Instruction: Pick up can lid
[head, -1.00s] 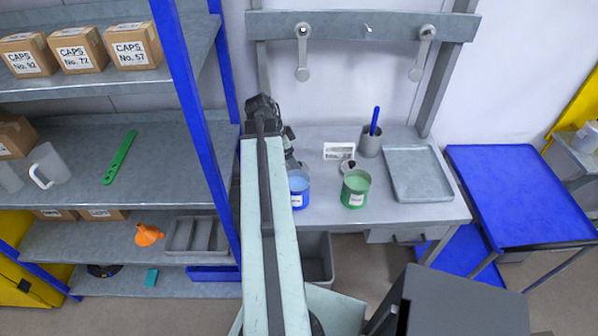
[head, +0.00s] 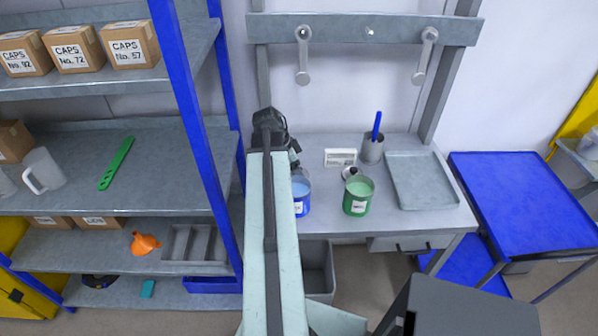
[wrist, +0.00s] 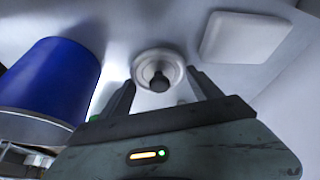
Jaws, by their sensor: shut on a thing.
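In the wrist view, the can lid (wrist: 146,66), a pale round disc with a dark knob, is between the fingertips of my gripper (wrist: 161,80). My gripper is shut on it, with the fingers at opposite sides of the disc. In the head view my gripper is mostly hidden behind my arm, near the blue can (head: 301,207). The blue can also shows large at the left of the wrist view (wrist: 48,80). The green can (head: 357,207) stands open to its right. Whether the lid touches the bench is unclear.
On the bench (head: 405,222) are a small round dark-topped thing (head: 351,173), a white label card (head: 340,157), a grey cup (head: 372,150) with a blue stick, and a grey tray (head: 422,182). Shelving with a blue post (head: 190,100) stands close left.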

